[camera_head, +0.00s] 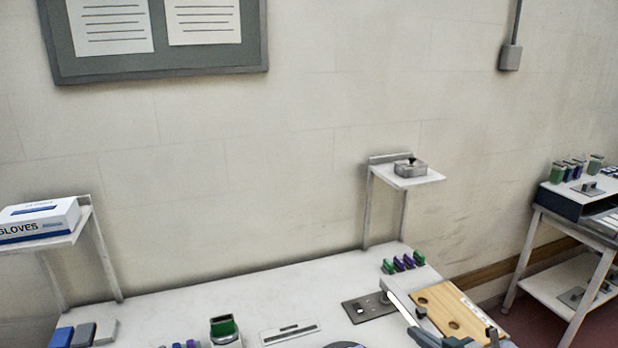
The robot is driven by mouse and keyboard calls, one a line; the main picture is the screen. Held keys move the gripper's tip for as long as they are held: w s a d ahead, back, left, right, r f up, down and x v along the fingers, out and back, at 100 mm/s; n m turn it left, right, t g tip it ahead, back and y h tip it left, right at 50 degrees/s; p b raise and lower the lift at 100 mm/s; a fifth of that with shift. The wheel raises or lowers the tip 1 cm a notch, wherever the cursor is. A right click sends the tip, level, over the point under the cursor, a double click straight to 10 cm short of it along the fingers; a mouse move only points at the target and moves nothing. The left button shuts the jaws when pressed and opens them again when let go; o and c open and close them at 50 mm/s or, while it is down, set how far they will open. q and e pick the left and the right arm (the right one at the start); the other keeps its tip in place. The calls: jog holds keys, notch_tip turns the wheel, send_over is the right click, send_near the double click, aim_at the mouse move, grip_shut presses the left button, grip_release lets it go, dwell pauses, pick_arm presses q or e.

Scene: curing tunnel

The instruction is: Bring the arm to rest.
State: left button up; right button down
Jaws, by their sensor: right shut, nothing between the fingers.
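My right gripper (452,340) shows at the bottom right edge of the head view, partly cut off by the frame. It is shut with nothing held. It is in front of a wooden board with dark holes (447,305), and I cannot tell whether it touches the board. My left gripper is not in view.
The white bench (270,290) holds a dark metal plate (368,307), small green and purple pieces (404,262), a green-topped container (223,328) and a white slotted bar (290,333). Raised shelves hold a glove box (40,220) and a metal box (410,168). A side cart (560,290) stands right.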

jog(key=s+a+f+g+h, duration=0.1)
jog(key=s+a+f+g, duration=0.15)
jog(key=s+f, duration=0.4)
jog(key=s+a+f+g+h, duration=0.1)
jog(key=s+a+f, duration=0.2)
jog(key=s, duration=0.7)
jog(key=s+d+f+m+g+h, duration=0.1)
jog(key=s+f+g, duration=0.15)
jog(key=s, duration=0.95)
jog(key=s+d+f+m+g+h, duration=0.15)
jog(key=s+g, duration=0.25)
jog(key=s, duration=0.9)
notch_tip(320, 180, down, 33)
jog(key=a+b, duration=0.1)
jog(key=b, duration=0.6)
jog(key=s+d+f+g+b, duration=0.1)
jog(key=s+f+b, duration=0.2)
jog(key=s+f, duration=0.6)
jog(key=s+d+f+g+b, duration=0.1)
jog(key=s+f+b, duration=0.3)
jog(key=s+f, duration=0.6)
jog(key=shift+d+f+n, duration=0.45)
jog(key=shift+d+f, duration=0.1)
jog(key=shift+f, duration=3.3)
jog(key=shift+w, duration=0.1)
